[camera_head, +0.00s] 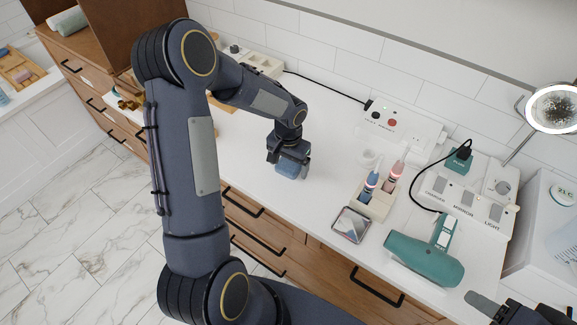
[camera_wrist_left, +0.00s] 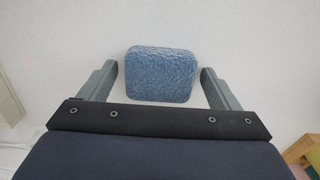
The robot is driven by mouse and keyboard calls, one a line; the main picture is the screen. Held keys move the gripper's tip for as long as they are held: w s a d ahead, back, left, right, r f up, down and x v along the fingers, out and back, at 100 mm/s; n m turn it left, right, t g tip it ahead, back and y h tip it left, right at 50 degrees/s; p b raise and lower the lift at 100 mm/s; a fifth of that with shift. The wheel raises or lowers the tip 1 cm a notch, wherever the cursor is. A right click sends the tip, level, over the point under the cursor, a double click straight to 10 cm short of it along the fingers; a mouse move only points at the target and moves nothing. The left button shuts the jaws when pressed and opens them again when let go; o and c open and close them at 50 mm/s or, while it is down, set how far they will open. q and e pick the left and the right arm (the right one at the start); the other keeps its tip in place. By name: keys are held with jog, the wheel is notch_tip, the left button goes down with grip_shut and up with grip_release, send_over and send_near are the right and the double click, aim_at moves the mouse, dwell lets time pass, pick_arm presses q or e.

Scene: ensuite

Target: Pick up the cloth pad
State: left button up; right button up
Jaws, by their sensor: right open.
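The cloth pad (camera_head: 288,171) is a small blue block with rounded corners on the white counter, under my left gripper (camera_head: 290,161). In the left wrist view the pad (camera_wrist_left: 161,76) shows a fuzzy blue face between the two grey fingers. There is a gap on each side, so neither finger touches it there. My left gripper is open and points down at the pad. Its fingers hide part of the pad in the head view. My right gripper (camera_head: 492,310) is open at the lower right corner, only partly in view, far from the pad.
A tiled wall runs behind. The counter around the pad is mostly clear.

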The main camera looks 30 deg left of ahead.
pick_arm(q)
jog(key=c, duration=0.9)
jog(key=shift+r, duration=0.65)
jog(key=s+d+r+b, duration=0.1)
jog(key=s+d+r, duration=0.2)
jog(key=r, duration=0.1)
jog(key=s+d+r+b, duration=0.1)
jog(key=s+d+r, duration=0.2)
jog(key=s, duration=0.1)
jog(key=s+d+r+b, duration=0.1)
jog(key=s+d+r, duration=0.2)
jog(key=r, duration=0.1)
jog(key=shift+s+d+r, duration=0.15)
jog(key=shift+s+r, duration=0.1)
jog(key=shift+r, duration=0.1)
